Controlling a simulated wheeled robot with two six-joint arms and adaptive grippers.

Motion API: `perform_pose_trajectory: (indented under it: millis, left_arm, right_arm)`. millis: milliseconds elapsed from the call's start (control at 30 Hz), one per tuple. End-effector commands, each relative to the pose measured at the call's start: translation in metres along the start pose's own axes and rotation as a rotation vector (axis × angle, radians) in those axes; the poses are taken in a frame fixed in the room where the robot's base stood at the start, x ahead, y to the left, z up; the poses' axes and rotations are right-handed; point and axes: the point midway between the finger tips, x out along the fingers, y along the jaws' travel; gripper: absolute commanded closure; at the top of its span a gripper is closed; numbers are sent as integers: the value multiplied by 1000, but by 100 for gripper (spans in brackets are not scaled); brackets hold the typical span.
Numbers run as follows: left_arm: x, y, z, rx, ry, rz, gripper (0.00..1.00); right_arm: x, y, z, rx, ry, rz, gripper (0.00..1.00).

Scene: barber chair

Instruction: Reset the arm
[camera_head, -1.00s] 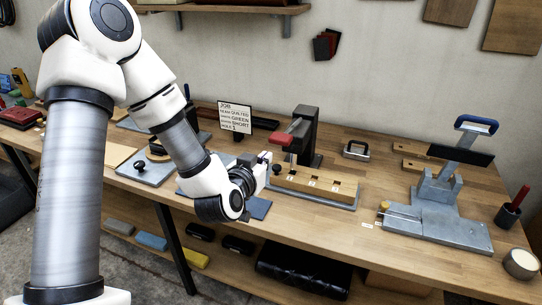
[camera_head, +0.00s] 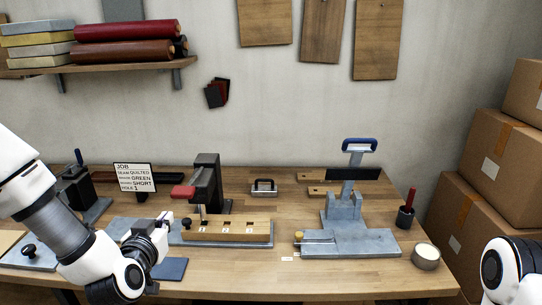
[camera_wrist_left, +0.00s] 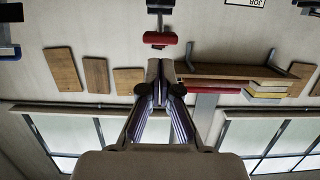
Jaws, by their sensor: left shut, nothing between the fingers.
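My left arm (camera_head: 65,235) comes in from the left in the head view, white and grey. Its gripper (camera_head: 163,224) is at the front left of the workbench, close to the left end of the wooden hole block. In the left wrist view the two fingers (camera_wrist_left: 160,72) meet at their tips with nothing between them. A white part of my right arm (camera_head: 510,272) shows at the lower right edge; its gripper is out of view.
The workbench (camera_head: 360,290) holds a press (camera_head: 206,180) with a red handle, a wooden block (camera_head: 225,228), a job card (camera_head: 134,177), a grey fixture with a blue handle (camera_head: 345,205), a cup (camera_head: 405,216) and a tin (camera_head: 426,256). Cardboard boxes (camera_head: 503,150) stand at right.

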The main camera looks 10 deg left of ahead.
Motion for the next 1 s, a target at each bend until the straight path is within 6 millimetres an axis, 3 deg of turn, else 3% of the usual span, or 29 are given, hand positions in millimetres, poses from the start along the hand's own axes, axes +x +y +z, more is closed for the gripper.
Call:
perform_pose_trajectory:
  millis: [67, 167, 333, 467, 500, 600, 667, 800, 1000]
  left_arm:
    - [1, 0, 11, 6, -22, -1, 100]
    - [2, 5, 55, 59, -112, 8, 100]
    - [-18, 27, 193, 244, -406, 91, 100]
    - [-67, 42, 301, 310, -699, 184, 100]
    - [-87, 45, 331, 319, -795, 207, 100]
    - [-141, 49, 390, 315, -1029, 242, 100]
    - [-169, 50, 411, 295, -1154, 241, 100]
    - [-200, 47, 422, 181, -1343, 159, 100]
    - [-202, 46, 422, 156, -1355, 138, 100]
  right_arm:
    - [0, 0, 0, 0, 0, 0, 40]
    - [1, 0, 0, 0, 0, 0, 40]
    - [2, 0, 0, 0, 0, 0, 40]
    - [3, 0, 0, 0, 0, 0, 40]
    - [3, 0, 0, 0, 0, 0, 40]
    - [3, 0, 0, 0, 0, 0, 40]
    - [3, 0, 0, 0, 0, 0, 40]
    - [3, 0, 0, 0, 0, 0, 40]
    - [3, 0, 0, 0, 0, 0, 40]
